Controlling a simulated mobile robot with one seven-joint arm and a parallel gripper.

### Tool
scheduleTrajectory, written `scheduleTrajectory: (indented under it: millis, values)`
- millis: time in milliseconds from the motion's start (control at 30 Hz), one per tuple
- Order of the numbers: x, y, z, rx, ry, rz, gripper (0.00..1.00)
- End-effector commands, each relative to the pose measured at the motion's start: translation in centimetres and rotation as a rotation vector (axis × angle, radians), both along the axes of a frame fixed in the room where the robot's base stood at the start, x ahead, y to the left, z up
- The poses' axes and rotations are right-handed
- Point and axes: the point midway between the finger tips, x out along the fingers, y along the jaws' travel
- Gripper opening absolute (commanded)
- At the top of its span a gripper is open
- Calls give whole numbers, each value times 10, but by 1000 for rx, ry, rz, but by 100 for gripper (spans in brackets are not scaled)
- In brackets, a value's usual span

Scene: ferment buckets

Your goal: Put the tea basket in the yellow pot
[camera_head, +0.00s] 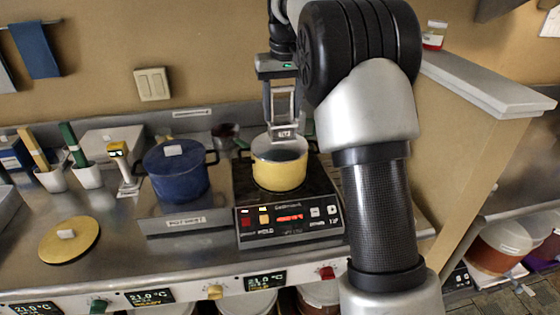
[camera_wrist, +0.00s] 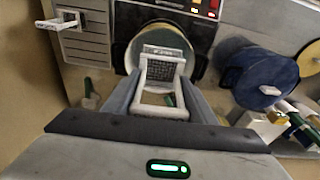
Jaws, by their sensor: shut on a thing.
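My gripper (camera_head: 282,98) is shut on the tea basket (camera_head: 284,133), a small mesh basket with a pale frame-like handle. In the wrist view the basket (camera_wrist: 161,72) hangs between the fingers, in front of the yellow pot's opening. The yellow pot (camera_head: 279,170) stands open, without a lid, on a black hot plate; in the wrist view the pot (camera_wrist: 133,48) is partly hidden by the basket. The basket is above the pot, near its rim; I cannot tell whether its bottom dips inside.
A lidded blue pot (camera_head: 177,172) stands on a grey stand to the left. A round yellow lid (camera_head: 69,240) lies on the counter further left. White cups (camera_head: 88,175) with upright tools stand behind it. The hot plate (camera_head: 290,222) has a red display. A wall ledge (camera_head: 490,88) is at right.

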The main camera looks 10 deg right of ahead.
Motion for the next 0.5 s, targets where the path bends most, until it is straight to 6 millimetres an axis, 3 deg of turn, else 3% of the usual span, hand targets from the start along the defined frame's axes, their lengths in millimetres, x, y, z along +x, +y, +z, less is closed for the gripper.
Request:
scheduleTrajectory:
  millis: [33,200,333,500]
  values:
    - [-1,0,-18,0,5,0,12]
    - [-1,0,-63,0,5,-1,12]
    - [-1,0,-88,0,2,-1,12]
    - [0,0,-103,0,0,0,12]
